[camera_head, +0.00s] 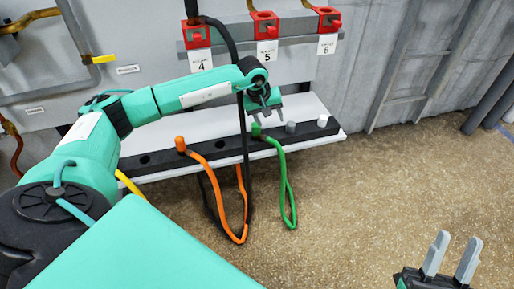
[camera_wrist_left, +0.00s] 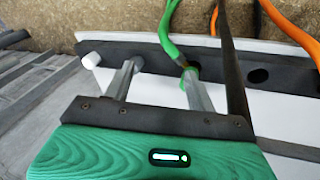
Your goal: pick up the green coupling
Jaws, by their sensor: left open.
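The green coupling (camera_head: 256,130) sits in the black strip of the white shelf, with its green hose (camera_head: 291,205) looping down in front. My left gripper (camera_head: 266,110) is open just above it, with nothing seen between its fingers. In the left wrist view the green coupling (camera_wrist_left: 184,76) is largely hidden behind the right-hand finger of my left gripper (camera_wrist_left: 161,68); I cannot tell whether they touch. My right gripper (camera_head: 452,258) is at the lower right, fingers apart and empty, far from the coupling.
An orange coupling (camera_head: 181,144) stands left of the green one; a grey plug (camera_head: 291,127) and a white plug (camera_head: 322,120) stand to its right. A black hose (camera_head: 242,80) hangs close by my left gripper. Red fittings (camera_head: 265,25) numbered 4 to 6 are on the wall above.

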